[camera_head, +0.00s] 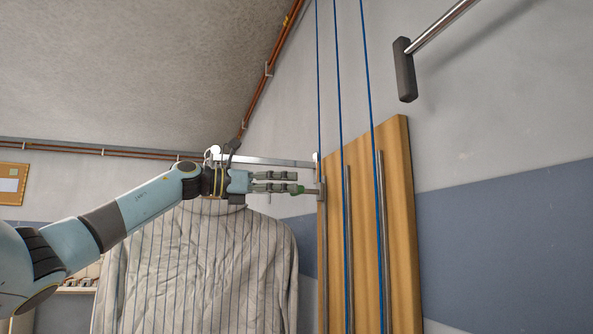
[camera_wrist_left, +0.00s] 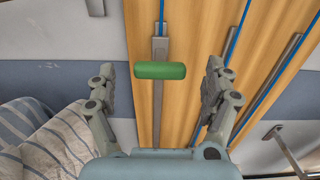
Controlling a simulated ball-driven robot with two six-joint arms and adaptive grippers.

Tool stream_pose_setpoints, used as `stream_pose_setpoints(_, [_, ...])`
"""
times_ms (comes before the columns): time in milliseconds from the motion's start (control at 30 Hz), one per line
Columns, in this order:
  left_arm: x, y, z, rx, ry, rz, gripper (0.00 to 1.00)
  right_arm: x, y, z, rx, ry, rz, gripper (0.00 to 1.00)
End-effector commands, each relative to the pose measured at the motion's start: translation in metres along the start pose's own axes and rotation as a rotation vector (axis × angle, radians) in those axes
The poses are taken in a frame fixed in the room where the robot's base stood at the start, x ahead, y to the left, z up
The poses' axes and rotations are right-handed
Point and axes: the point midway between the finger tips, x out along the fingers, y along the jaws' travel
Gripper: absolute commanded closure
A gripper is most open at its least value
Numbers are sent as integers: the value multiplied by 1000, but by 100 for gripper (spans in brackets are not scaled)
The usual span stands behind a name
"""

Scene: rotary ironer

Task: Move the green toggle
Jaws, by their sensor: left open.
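The green toggle (camera_wrist_left: 160,70) is a short horizontal bar in the left wrist view. It sits on a metal slider in a vertical grey rail on a wooden board (camera_wrist_left: 188,98). My left gripper (camera_head: 294,182) is open and reaches toward the board's left rail. In the left wrist view its fingers stand on either side of the toggle, with gaps at both ends. No grip on the toggle shows. My right gripper is not in view.
Blue cords (camera_head: 340,95) run up from the board's several parallel rails. A striped shirt (camera_head: 200,265) hangs below and beside my left forearm. A metal rod with a dark end block (camera_head: 405,70) juts out at the upper right.

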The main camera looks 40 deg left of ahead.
Motion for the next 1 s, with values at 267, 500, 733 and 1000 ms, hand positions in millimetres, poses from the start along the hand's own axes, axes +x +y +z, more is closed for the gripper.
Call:
stream_pose_setpoints(267, [32, 0, 2, -2, -1, -1, 15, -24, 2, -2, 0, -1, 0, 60])
stream_pose_setpoints(500, [37, -1, -1, 0, 1, -1, 15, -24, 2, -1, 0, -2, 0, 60])
stream_pose_setpoints(733, [36, -1, -1, 0, 1, -1, 31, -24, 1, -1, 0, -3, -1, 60])
stream_pose_setpoints(1000, [36, 0, -1, 0, 1, -1, 66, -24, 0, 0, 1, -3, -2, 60])
